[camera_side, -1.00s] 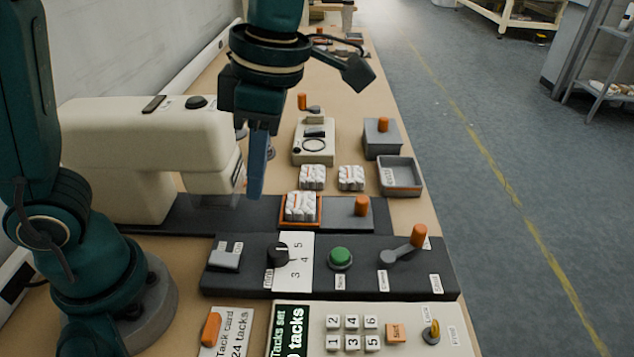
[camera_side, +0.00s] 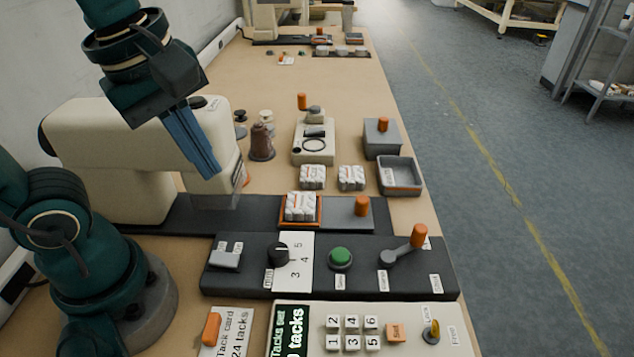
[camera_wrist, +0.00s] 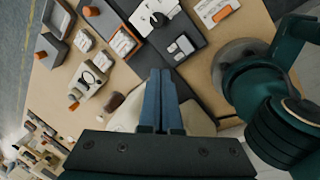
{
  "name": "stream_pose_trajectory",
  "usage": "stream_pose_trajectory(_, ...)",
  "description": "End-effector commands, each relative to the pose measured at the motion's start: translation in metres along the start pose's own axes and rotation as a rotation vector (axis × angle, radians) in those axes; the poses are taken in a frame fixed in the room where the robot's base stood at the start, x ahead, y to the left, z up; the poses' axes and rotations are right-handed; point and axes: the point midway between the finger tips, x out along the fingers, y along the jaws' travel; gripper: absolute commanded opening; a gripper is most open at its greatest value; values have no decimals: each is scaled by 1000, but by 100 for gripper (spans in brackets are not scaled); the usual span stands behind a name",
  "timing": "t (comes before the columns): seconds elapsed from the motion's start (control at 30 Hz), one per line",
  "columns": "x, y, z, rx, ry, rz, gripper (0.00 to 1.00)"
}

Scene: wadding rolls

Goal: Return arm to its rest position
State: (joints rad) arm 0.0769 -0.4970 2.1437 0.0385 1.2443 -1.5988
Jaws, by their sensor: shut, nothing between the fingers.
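My gripper (camera_side: 205,168) is shut and empty in the side view, its blue fingers together and pointing down and to the right. It hangs in front of the cream machine head (camera_side: 110,140), on the left of the bench. In the wrist view my gripper (camera_wrist: 160,75) also shows its two fingers side by side with nothing between them. The cream machine is partly hidden behind the fingers there.
A dark control panel (camera_side: 330,282) carries a black knob (camera_side: 278,252), a green button (camera_side: 340,258) and an orange-handled lever (camera_side: 418,236). White rolls sit in an orange-edged tray (camera_side: 320,222). A grey open box (camera_side: 400,187) stands at the bench's right edge.

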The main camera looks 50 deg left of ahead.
Motion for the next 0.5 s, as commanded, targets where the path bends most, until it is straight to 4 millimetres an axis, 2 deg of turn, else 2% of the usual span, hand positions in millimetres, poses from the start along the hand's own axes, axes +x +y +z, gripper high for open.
stream_pose_trajectory(0.23, 12, -10, -5, 590, 41, 129, 0)
stream_pose_trajectory(0.5, 28, -13, -4, 1218, 127, 185, 0)
